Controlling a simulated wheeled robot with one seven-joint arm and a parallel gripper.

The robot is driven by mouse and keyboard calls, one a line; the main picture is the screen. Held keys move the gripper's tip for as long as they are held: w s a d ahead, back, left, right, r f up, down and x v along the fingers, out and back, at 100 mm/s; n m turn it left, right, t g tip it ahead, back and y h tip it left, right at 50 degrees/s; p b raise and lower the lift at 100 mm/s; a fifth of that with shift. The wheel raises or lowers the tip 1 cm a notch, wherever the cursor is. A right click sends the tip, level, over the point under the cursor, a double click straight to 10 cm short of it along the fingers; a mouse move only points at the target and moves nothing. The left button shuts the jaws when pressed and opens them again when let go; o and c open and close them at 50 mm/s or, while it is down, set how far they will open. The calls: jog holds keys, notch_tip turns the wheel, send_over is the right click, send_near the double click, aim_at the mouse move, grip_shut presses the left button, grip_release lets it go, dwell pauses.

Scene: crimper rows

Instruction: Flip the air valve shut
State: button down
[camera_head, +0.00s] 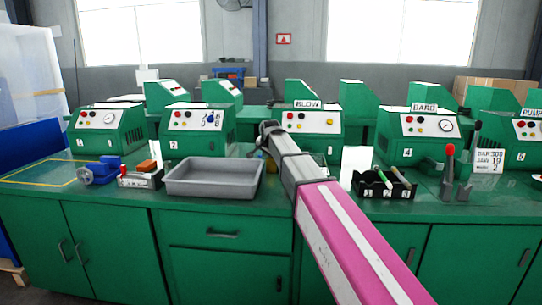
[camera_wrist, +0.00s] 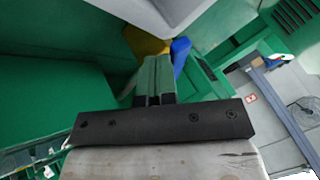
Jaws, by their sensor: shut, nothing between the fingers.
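My gripper (camera_head: 268,130) is over the bench, just right of the grey tray and in front of the machine marked BLOW. In the wrist view its fingers (camera_wrist: 154,78) are together with nothing between them. Just beyond the fingertips in that view are a yellow piece (camera_wrist: 146,42) and a blue piece (camera_wrist: 181,54), which may be parts of the air valve. The fingers overlap them in the picture, and I cannot tell whether they touch. In the head view my gripper and arm mostly hide this spot, so the valve's lever position cannot be told.
The grey tray (camera_head: 213,191) stands close on the left. A blue vise (camera_head: 98,172) and a small rack (camera_head: 140,181) are farther left. A black tray with pens (camera_head: 384,197) and a red-knobbed lever tool (camera_head: 449,170) are on the right. Green machines line the bench behind.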

jog(key=a+m+h, duration=0.1)
jog(key=m, duration=0.1)
jog(key=w+a+m+h, duration=0.1)
jog(key=shift+w+a+m, duration=0.1)
jog(key=shift+a+m, duration=0.2)
jog(key=shift+m, duration=0.1)
jog(key=w+m+h, duration=0.1)
jog(key=m, duration=0.1)
jog(key=w+a+m+h, duration=0.1)
jog(key=m, duration=0.1)
jog(key=w+a+m+g+h, duration=0.1)
jog(key=m+h, duration=0.1)
jog(key=shift+a, duration=0.25)
jog(key=shift+w+a, duration=0.1)
jog(key=shift+w, duration=0.1)
